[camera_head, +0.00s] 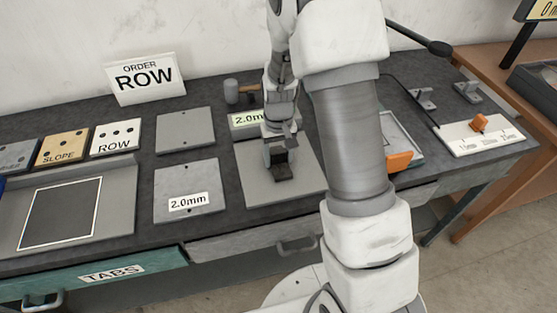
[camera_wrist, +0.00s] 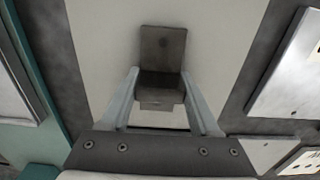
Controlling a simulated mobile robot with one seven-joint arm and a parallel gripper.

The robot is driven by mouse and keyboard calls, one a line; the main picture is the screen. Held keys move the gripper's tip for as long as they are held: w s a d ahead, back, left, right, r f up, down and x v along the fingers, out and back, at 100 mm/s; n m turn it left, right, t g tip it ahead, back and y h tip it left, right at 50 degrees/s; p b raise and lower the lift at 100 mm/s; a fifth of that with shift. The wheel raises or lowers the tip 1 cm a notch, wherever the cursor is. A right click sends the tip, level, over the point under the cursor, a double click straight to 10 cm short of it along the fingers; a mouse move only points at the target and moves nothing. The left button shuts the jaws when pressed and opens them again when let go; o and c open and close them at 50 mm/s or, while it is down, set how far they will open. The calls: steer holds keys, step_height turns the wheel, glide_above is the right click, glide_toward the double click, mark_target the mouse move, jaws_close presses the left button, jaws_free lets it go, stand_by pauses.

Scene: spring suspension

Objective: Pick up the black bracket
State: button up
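The black bracket (camera_wrist: 162,45) is a dark, L-shaped piece with an upright plate and a thicker foot, seen in the wrist view. In the head view the bracket (camera_head: 281,172) is a dark shape on or just above a light grey plate (camera_head: 257,185), below my gripper. My gripper (camera_wrist: 160,75) points down with one finger on each side of the bracket's foot. The fingertips are very close to its sides. I cannot tell whether they press on it. In the head view the gripper (camera_head: 280,153) is small and its fingers are unclear.
A 2.0mm-labelled plate (camera_head: 186,204) and another grey plate (camera_head: 185,131) lie left of my gripper. A hammer (camera_head: 238,90) and a 2.0mm label (camera_head: 247,119) are behind it. An orange-handled item (camera_head: 398,161) lies to the right, partly behind my arm.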

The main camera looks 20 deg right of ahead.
jaws_close()
steer(key=shift+r, duration=0.15)
